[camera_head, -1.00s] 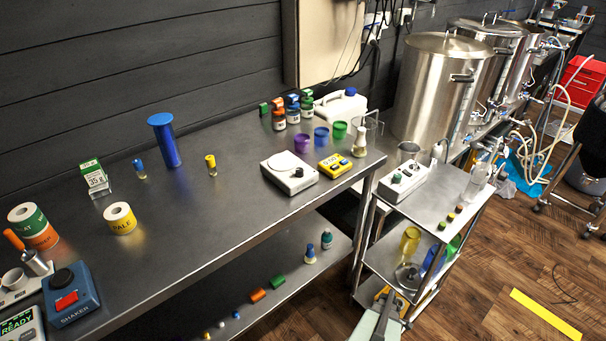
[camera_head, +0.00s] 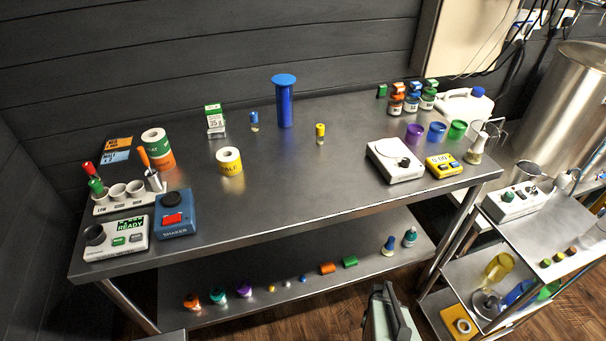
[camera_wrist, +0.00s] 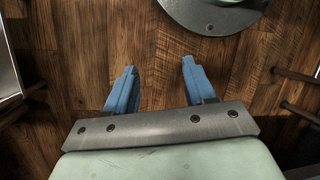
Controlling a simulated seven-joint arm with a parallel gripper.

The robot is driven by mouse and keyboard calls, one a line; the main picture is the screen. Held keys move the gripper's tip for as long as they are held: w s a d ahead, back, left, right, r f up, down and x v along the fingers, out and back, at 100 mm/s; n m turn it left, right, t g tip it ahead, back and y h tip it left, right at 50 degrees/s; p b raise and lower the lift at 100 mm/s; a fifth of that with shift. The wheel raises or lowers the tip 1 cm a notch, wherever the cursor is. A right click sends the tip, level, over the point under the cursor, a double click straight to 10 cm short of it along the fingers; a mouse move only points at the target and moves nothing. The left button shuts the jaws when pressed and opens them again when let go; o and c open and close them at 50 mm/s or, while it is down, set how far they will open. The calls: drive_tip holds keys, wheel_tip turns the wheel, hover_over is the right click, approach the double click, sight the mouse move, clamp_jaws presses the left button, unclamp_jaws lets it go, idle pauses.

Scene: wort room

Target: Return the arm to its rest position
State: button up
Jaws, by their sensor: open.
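My gripper (camera_wrist: 158,82) shows in the wrist view with its two blue fingers spread apart and nothing between them. It points down at the brown wooden floor (camera_wrist: 165,40). In the head view, part of my arm (camera_head: 388,318) shows at the bottom edge, in front of the steel bench (camera_head: 290,190). The fingers cannot be made out there. A round grey metal piece (camera_wrist: 212,14) shows at the top of the wrist view, apart from the fingers.
The bench's lower shelf (camera_head: 215,270) holds several small bottles and caps. A steel cart (camera_head: 555,235) stands at the right with a white device (camera_head: 513,203) on top. On the bench are a blue shaker (camera_head: 174,213), a blue cylinder (camera_head: 285,105) and a white scale (camera_head: 395,162).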

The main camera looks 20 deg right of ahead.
drive_tip(key=s+a+r+m+g, duration=0.1)
drive_tip(key=a+r, duration=0.1)
drive_tip(key=a, duration=0.4)
drive_tip(key=s+a+r+m+g, duration=0.1)
drive_tip(key=s+a+r, duration=0.1)
drive_tip(key=a, duration=0.5)
drive_tip(key=s+a+r+m+h, duration=0.1)
drive_tip(key=s+a+r, duration=0.1)
drive_tip(key=a+r, duration=0.2)
drive_tip(key=a, duration=0.3)
drive_tip(key=shift+s+r+g, duration=0.2)
drive_tip(key=shift+r+g, duration=0.05)
drive_tip(key=shift+g, duration=0.15)
